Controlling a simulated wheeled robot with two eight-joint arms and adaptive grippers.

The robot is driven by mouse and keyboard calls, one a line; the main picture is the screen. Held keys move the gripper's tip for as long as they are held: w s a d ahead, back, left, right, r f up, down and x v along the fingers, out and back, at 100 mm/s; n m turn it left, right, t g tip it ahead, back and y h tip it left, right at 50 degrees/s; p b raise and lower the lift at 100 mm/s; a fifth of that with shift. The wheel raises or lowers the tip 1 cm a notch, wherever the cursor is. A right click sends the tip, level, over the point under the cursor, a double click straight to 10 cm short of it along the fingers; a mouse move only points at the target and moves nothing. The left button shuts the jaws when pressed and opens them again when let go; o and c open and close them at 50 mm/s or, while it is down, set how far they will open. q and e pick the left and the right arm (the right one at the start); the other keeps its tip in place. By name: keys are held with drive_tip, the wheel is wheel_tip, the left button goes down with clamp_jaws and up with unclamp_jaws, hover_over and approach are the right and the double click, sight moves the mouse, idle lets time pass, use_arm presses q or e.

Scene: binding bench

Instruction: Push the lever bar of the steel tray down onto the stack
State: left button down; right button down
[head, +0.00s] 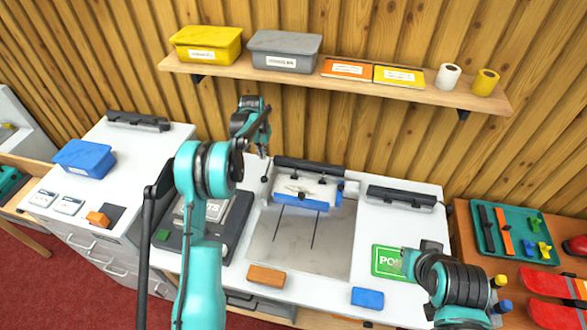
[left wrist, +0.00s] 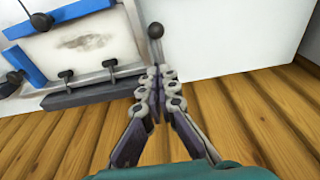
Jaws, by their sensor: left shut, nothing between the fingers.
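The steel tray (head: 268,250) lies on the white bench, with a white paper stack (head: 300,190) at its back. Blue bars edge the stack, and a dark bar (head: 312,168) runs behind it. The stack also shows in the left wrist view (left wrist: 85,42). A thin rod with a dark ball knob (left wrist: 155,31), seemingly the lever bar, shows just beyond my left fingertips; whether they touch is unclear. My left gripper (head: 262,152) is shut and empty near the tray's back left corner. My right gripper's fingers do not show clearly at the lower right.
A shelf (head: 340,82) with boxes and rolls runs above the bench along the wooden wall. An orange block (head: 266,277) and a blue block (head: 367,298) lie in front of the tray. A green sign (head: 388,262) is to the right, beside my right arm.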

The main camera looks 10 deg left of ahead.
use_arm(q)
wheel_tip(320, 180, up, 6)
drive_tip(key=p, duration=0.2)
drive_tip(key=shift+f+p, duration=0.15)
drive_tip(key=shift+p, duration=0.15)
idle(0.8)
drive_tip(key=s+d+r+t+b, duration=0.1)
drive_tip(key=s+d+r+b, duration=0.35)
drive_tip(key=s, duration=0.45)
drive_tip(key=s+d+r+t+b, duration=0.25)
drive_tip(key=s+r, duration=0.35)
drive_tip(key=s, duration=0.3)
drive_tip(key=s+d+f+b, duration=0.1)
drive_tip(key=s+f+b, duration=0.1)
drive_tip(key=s, duration=0.4)
drive_tip(key=s+d+f+t+b, duration=0.1)
drive_tip(key=s+d+f+b, duration=0.1)
drive_tip(key=s+f, duration=0.3)
drive_tip(key=s+d+f+t+b, duration=0.1)
drive_tip(key=s+f+b, duration=0.2)
drive_tip(key=s, duration=0.6)
drive_tip(key=shift+s+d+f, duration=0.2)
drive_tip(key=shift+d, duration=0.15)
